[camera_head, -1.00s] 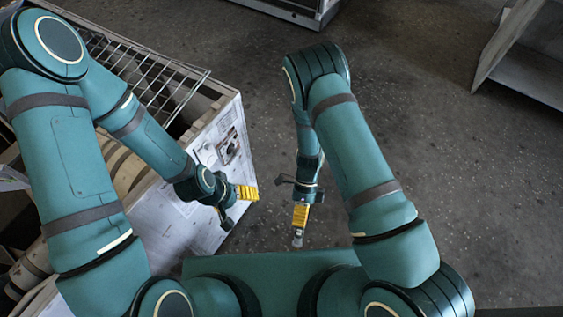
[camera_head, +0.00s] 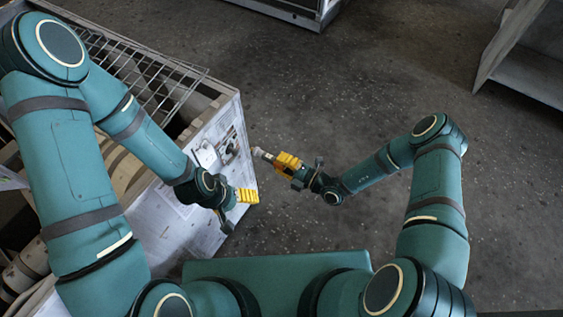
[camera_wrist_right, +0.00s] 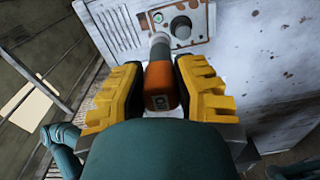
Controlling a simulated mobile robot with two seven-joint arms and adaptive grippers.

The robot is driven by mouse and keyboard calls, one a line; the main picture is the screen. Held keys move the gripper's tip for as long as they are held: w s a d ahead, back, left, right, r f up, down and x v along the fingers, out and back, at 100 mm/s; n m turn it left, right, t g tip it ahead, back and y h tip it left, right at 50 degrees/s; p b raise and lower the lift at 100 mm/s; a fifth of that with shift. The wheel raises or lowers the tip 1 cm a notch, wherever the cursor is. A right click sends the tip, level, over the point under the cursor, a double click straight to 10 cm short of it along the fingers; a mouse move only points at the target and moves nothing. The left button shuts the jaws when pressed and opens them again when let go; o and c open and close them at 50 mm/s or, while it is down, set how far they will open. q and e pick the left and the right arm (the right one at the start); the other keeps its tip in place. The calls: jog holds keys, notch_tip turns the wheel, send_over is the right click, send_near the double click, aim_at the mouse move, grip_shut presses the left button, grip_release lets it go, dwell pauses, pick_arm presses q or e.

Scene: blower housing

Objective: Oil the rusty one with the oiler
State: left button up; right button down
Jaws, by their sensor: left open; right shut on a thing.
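The oiler (camera_wrist_right: 162,88), an orange body with a grey nozzle, is held between the yellow fingers of my right gripper (camera_wrist_right: 160,95). In the head view the oiler's pale tip (camera_head: 262,154) points left from my right gripper (camera_head: 284,162), toward the white housing. A grey panel (camera_wrist_right: 200,42) on the housing, with a round dark knob (camera_wrist_right: 181,27) and a small green button (camera_wrist_right: 158,17), lies beyond the nozzle; contact cannot be told. It also shows in the head view (camera_head: 229,146). No part is clearly identifiable as the rusty one. My left gripper (camera_head: 247,196) is open and empty beside the housing.
The white, stained housing (camera_head: 185,225) stands at left, with a wire rack (camera_head: 150,75) on top. A grey shelf unit (camera_head: 530,70) stands at upper right. A cabinet edge (camera_head: 300,8) is at the top. The dark floor (camera_head: 380,90) between is clear.

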aim_at(267, 154)
jog(key=shift+w, duration=0.25)
jog(key=shift+b+x, duration=0.6)
jog(key=shift+x, duration=2.15)
jog(key=shift+w, duration=0.3)
jog(key=shift+w+a+b, duration=0.15)
jog(key=shift+w+b, duration=0.05)
jog(key=shift+b, duration=0.15)
jog(key=shift+p+v, duration=0.7)
jog(key=shift+v, duration=2.85)
jog(key=shift+s, duration=0.1)
